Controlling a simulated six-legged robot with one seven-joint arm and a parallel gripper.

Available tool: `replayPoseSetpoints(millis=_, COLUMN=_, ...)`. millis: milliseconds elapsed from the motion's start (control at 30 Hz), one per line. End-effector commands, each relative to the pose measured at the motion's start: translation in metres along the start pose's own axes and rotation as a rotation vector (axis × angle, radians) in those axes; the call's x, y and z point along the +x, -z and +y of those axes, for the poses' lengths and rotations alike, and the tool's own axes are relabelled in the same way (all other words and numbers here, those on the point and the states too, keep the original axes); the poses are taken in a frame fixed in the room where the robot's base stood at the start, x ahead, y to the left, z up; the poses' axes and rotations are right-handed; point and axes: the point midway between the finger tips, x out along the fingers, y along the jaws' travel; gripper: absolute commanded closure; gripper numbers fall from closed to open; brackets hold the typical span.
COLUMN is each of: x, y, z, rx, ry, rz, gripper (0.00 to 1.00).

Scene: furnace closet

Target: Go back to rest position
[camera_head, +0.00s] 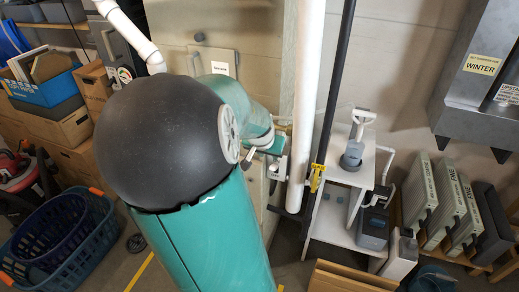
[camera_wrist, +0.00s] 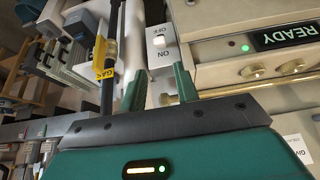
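My gripper (camera_wrist: 159,76) shows in the wrist view with its two green fingers apart and nothing held between them. A white switch plate (camera_wrist: 160,46) marked ON lies just beyond the fingertips. I cannot tell whether the fingers touch it. In the head view my green arm with its black round joint fills the left middle. It reaches toward the vertical pipes, and my gripper there is small and partly hidden by the arm.
A white pipe (camera_head: 305,100) and a dark pipe (camera_head: 335,90) with a yellow tag (camera_head: 317,178) stand close beside my gripper. A READY panel (camera_wrist: 285,37) is in the wrist view. Right are a white shelf (camera_head: 345,205) and several filters (camera_head: 445,205); left, a blue basket (camera_head: 75,265).

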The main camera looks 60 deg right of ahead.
Motion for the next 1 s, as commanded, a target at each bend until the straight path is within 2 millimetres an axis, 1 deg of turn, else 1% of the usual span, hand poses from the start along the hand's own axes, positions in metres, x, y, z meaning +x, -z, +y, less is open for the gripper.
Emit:
replayPoseSetpoints(millis=267, x=0.0, y=0.0, z=0.0, rx=0.0, ry=0.0, rz=0.0, gripper=0.69)
replayPoseSetpoints(millis=367, x=0.0, y=-0.003, z=-0.003, rx=-0.006, ry=0.008, rz=-0.008, gripper=0.69)
replayPoseSetpoints(millis=467, x=-0.001, y=-0.019, z=-0.02, rx=-0.039, ry=0.053, rz=-0.05, gripper=0.69)
replayPoseSetpoints(millis=567, x=-0.011, y=-0.051, z=-0.053, rx=-0.114, ry=0.144, rz=-0.126, gripper=0.69)
replayPoseSetpoints(millis=600, x=-0.019, y=-0.068, z=-0.069, rx=-0.157, ry=0.19, rz=-0.16, gripper=0.69)
replayPoseSetpoints(millis=667, x=-0.036, y=-0.093, z=-0.092, rx=-0.23, ry=0.263, rz=-0.205, gripper=0.69)
replayPoseSetpoints(millis=700, x=-0.051, y=-0.109, z=-0.106, rx=-0.284, ry=0.31, rz=-0.231, gripper=0.69)
replayPoseSetpoints(millis=767, x=-0.074, y=-0.132, z=-0.124, rx=-0.364, ry=0.379, rz=-0.258, gripper=0.69)
replayPoseSetpoints(millis=800, x=-0.092, y=-0.147, z=-0.134, rx=-0.422, ry=0.423, rz=-0.27, gripper=0.69)
replayPoseSetpoints(millis=867, x=-0.12, y=-0.168, z=-0.145, rx=-0.508, ry=0.484, rz=-0.279, gripper=0.69)
replayPoseSetpoints(millis=900, x=-0.139, y=-0.182, z=-0.15, rx=-0.569, ry=0.522, rz=-0.279, gripper=0.69)
replayPoseSetpoints(millis=967, x=-0.167, y=-0.201, z=-0.155, rx=-0.66, ry=0.572, rz=-0.27, gripper=0.69)
replayPoseSetpoints(millis=1000, x=-0.186, y=-0.214, z=-0.155, rx=-0.725, ry=0.602, rz=-0.258, gripper=0.69)
